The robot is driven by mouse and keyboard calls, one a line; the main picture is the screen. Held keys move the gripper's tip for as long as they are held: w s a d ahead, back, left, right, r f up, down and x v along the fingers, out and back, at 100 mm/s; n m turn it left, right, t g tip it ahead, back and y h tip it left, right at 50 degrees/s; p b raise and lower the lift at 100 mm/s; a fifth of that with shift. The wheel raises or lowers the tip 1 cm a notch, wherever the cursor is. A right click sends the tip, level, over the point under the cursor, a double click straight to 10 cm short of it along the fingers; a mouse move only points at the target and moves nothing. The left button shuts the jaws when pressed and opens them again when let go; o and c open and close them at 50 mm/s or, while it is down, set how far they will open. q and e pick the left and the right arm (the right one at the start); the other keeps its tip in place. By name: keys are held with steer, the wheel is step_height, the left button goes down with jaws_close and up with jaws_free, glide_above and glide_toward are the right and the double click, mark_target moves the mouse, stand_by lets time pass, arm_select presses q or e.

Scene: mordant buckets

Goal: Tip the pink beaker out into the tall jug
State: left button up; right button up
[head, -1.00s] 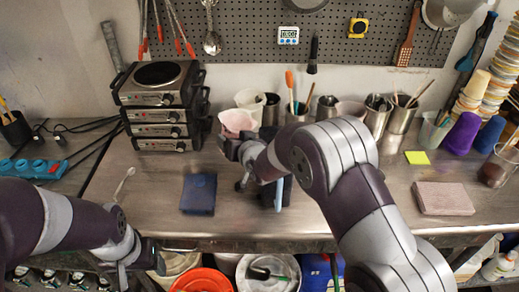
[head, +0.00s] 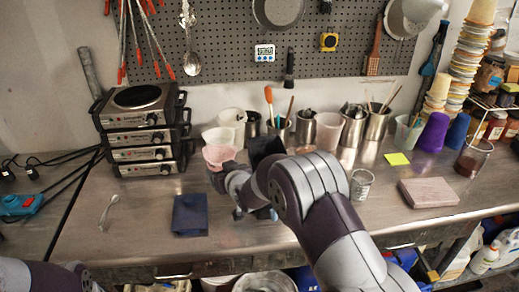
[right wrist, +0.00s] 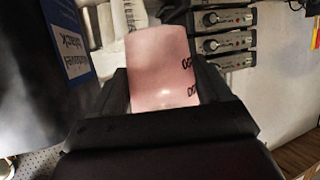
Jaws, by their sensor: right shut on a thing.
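The pink beaker (head: 218,156) is at the back of the bench, right of the hotplates. My right gripper (head: 220,180) is shut on it. In the right wrist view the beaker (right wrist: 160,70) sits between the dark fingers, with dark marks on its wall. It looks roughly upright; its contents are not clear. A tall whitish vessel (head: 232,121) stands just behind it and may be the tall jug; I cannot tell for sure. My left arm shows only at the lower left corner, and its gripper is out of view.
Stacked hotplates (head: 145,130) stand left of the beaker. A dark blue pad (head: 190,215) lies in front. Metal pots (head: 328,130) with tools line the wall. A dark object (head: 265,147) is beside my right forearm. A wooden block (head: 428,192) lies right.

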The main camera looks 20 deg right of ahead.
mark_target(222, 155)
steer(key=shift+w, duration=0.1)
step_height(222, 155, up, 6)
steer(key=p, duration=0.3)
steer(key=shift+f, duration=0.1)
